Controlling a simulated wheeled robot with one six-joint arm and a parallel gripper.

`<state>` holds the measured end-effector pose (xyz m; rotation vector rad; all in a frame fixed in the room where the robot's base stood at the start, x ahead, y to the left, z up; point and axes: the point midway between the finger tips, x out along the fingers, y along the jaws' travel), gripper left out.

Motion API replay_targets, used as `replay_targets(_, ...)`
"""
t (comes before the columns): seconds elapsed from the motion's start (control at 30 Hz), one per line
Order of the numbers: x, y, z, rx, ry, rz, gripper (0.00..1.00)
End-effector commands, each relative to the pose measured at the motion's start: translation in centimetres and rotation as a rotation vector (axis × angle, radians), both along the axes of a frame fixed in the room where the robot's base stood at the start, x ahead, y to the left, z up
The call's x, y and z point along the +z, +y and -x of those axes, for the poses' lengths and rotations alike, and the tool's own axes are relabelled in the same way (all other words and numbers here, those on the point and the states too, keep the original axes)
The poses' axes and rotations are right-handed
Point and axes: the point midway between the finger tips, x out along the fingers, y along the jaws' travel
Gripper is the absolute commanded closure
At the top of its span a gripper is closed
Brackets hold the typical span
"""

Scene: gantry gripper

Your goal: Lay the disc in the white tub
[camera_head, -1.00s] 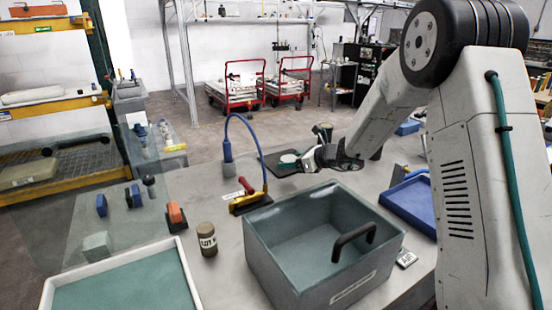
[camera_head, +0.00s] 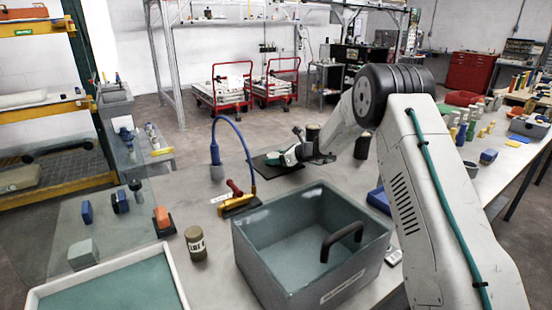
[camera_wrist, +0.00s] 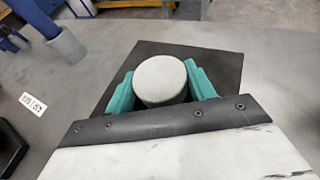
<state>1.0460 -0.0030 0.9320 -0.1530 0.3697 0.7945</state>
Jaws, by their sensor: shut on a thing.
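The disc (camera_wrist: 160,80) is pale grey and round. In the wrist view it sits between the two teal fingers of my gripper (camera_wrist: 162,88), which is shut on it. In the head view my gripper (camera_head: 287,156) is over the black mat (camera_head: 296,174) at the far part of the table, and the disc is hard to make out there. I cannot tell whether the disc touches the mat (camera_wrist: 222,68). The white tub (camera_head: 100,271) is at the lower left, cut off by the picture edge, with a white rim and a teal inside.
A deep grey bin (camera_head: 262,262) with a black handle stands between my arm and the tub. A labelled jar (camera_head: 196,245), a grey block (camera_head: 82,254), an orange-and-black block (camera_head: 163,222) and a red-handled tool (camera_head: 236,198) stand nearby. A blue hose (camera_head: 238,138) arches near the mat.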

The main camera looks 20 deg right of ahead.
Motion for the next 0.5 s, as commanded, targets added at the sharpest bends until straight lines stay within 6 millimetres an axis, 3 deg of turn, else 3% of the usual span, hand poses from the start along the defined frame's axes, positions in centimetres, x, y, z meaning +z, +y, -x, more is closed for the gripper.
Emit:
replay_targets(0.3,-0.22,0.01,0.00,0.000,-0.001,-0.001,0.74)
replay_targets(0.33,-0.20,0.01,0.00,0.000,-0.001,0.000,0.38)
replay_targets(0.37,-0.19,0.01,0.00,0.000,-0.001,0.000,0.29)
replay_targets(0.4,-0.18,0.01,0.01,0.000,-0.001,0.000,0.24)
replay_targets(0.5,-0.17,0.01,0.00,0.000,-0.001,0.000,0.24)
